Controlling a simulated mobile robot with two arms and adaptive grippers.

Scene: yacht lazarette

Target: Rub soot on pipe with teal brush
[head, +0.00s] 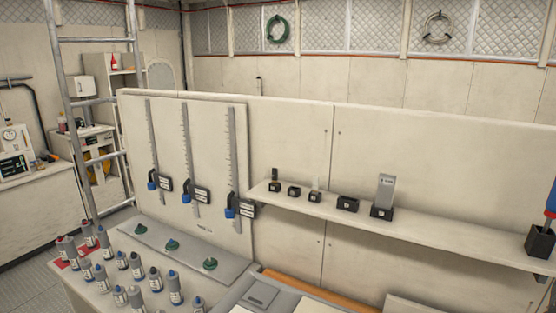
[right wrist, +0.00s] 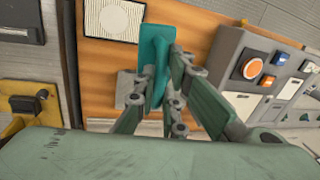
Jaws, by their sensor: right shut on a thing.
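My right gripper (right wrist: 160,82) shows in the right wrist view, its jointed green and grey fingers shut on a teal object, which looks like the teal brush (right wrist: 155,58). The brush stands up between the fingers, over an orange-brown wood-like surface. Its lower end is hidden by the fingers, and I cannot tell whether it touches anything. No sooty pipe can be made out in either view. Neither of my grippers shows in the head view.
In the head view, several bottles (head: 137,266) crowd the front left of the counter. A shelf (head: 440,231) holds several small black blocks. Measuring rulers hang on the panel (head: 205,150). In the right wrist view, a grey box with an orange round button (right wrist: 253,68) stands right.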

